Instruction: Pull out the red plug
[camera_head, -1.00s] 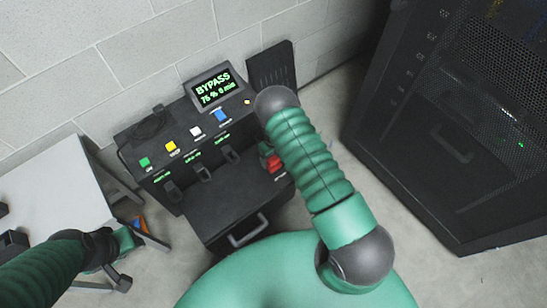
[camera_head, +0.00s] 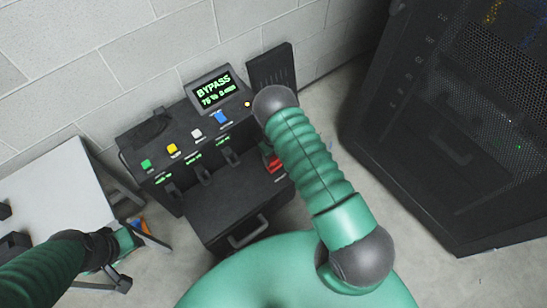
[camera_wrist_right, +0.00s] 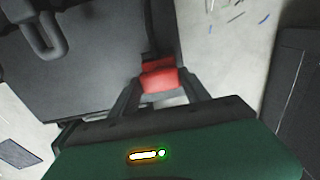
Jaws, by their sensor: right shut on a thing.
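The red plug (camera_wrist_right: 160,76) shows in the right wrist view between the two dark fingers of my right gripper (camera_wrist_right: 160,92), beside the black unit. The fingers are shut on it. In the head view the red plug (camera_head: 274,164) is at the right side of the black unit (camera_head: 225,200), partly hidden by my right arm. I cannot tell how deep the plug sits. My left gripper (camera_head: 124,242) is at the lower left, away from the unit and close to the table; its fingers do not show clearly.
The unit has a display (camera_head: 213,91) reading BYPASS, coloured buttons and a front handle (camera_head: 248,232). A black perforated cabinet (camera_head: 440,150) stands at the right. A grey table (camera_head: 50,195) is at the left.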

